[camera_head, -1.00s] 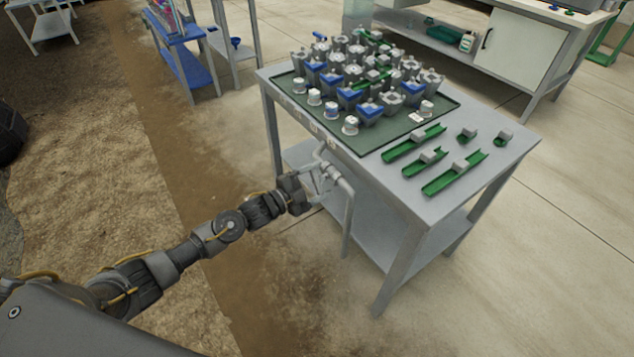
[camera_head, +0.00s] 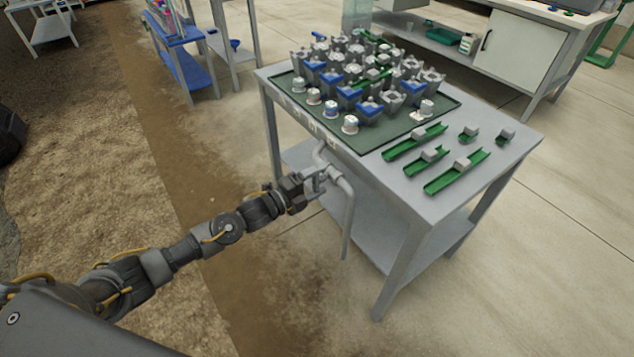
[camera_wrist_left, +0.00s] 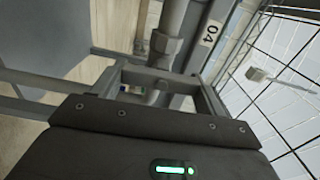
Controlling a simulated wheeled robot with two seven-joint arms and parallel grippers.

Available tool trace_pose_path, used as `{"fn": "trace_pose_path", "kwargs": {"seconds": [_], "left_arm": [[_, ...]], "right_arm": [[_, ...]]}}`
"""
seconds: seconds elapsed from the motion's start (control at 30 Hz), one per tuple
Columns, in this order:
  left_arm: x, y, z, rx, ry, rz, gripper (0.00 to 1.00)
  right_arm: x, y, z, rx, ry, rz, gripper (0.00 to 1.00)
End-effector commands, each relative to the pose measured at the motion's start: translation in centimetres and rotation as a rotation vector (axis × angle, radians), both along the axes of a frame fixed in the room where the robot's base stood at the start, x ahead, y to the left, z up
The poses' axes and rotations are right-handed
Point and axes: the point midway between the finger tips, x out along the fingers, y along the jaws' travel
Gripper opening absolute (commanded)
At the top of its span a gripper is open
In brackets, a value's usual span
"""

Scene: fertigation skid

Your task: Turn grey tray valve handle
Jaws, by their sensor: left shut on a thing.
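The grey valve sits in a grey pipe (camera_head: 344,188) that hangs from the front edge of the tray table. Its upper fitting shows close up in the left wrist view (camera_wrist_left: 165,45). My left gripper (camera_head: 314,184) reaches in from the left and is shut on the valve's grey handle, just left of the pipe. In the left wrist view the two fingers of the gripper (camera_wrist_left: 157,78) meet the grey handle below the fitting. The fingers and similar grey colours hide much of the handle, so its exact angle is hard to tell. My right gripper is out of view.
The grey table (camera_head: 490,198) carries a dark green tray (camera_head: 433,116) crowded with grey and blue pots. Green channel pieces (camera_head: 456,172) lie on its right side. A label reading 04 (camera_wrist_left: 209,33) is above the valve. The floor left of the table is clear.

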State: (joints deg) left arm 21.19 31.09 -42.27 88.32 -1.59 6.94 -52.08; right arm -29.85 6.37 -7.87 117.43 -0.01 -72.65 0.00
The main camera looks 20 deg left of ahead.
Motion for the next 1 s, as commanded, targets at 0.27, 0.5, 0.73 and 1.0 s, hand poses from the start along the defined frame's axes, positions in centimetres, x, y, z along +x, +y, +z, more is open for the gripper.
{"fn": "trace_pose_path", "kwargs": {"seconds": [0.27,0.5,0.73,1.0], "left_arm": [[-0.1,-0.1,-0.2,0.007,0.001,-0.003,0.5],[-0.1,-0.1,-0.2,0.006,0.0,-0.002,0.86],[-0.1,0.0,-0.1,0.004,-0.001,-0.001,0.95],[-1.1,0.9,-0.1,0.005,-0.002,0.0,0.95]], "right_arm": [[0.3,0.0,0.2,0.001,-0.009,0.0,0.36],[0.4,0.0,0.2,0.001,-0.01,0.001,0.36],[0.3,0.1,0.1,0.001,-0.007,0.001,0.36],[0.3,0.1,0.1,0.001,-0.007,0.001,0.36]]}}
